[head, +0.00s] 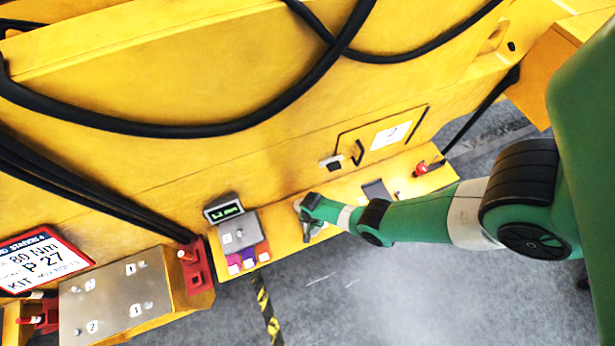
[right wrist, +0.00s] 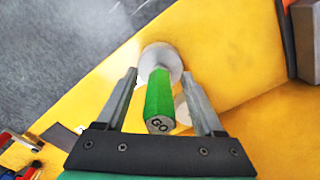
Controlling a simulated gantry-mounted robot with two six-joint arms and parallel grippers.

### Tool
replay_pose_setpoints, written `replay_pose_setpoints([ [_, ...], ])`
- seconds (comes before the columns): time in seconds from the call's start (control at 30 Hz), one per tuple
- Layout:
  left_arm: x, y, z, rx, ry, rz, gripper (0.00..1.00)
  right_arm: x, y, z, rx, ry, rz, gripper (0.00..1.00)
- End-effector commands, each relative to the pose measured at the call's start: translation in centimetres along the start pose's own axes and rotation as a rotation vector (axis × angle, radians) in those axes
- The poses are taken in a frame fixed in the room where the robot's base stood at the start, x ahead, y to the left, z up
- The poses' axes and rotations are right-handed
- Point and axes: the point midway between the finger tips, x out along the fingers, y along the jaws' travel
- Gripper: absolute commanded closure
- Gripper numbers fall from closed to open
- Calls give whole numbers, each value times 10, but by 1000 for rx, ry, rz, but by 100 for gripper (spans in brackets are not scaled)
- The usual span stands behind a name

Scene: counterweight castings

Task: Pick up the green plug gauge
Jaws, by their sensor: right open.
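The green plug gauge (right wrist: 159,95) shows in the right wrist view, with a hexagonal green handle marked "GO" and a round grey metal disc at its far end. It is over the yellow shelf. My right gripper (right wrist: 160,74) is open, with one finger on each side of the green handle and visible gaps between. In the head view my right gripper (head: 307,230) is at the shelf's front edge, and the gauge cannot be made out there. My left gripper is in neither view.
The yellow shelf (head: 345,190) carries a digital display (head: 223,208), a grey block (head: 238,232) with coloured pieces, a dark flat pad (head: 376,190) and a red item (head: 421,168). A steel plate (head: 112,297) lies at lower left. Black hoses hang above.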

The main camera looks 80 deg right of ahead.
Motion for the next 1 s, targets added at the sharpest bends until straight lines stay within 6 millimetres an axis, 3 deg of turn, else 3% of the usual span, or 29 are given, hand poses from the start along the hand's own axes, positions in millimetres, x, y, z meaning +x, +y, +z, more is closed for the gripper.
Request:
replay_pose_setpoints([
  [0.2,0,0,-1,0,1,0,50,-1,0,0,-1,0,0,31],
  [0.6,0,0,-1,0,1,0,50,-1,0,0,-1,0,0,100],
  [1.0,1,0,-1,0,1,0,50,-1,-1,0,-1,0,-1,100],
])
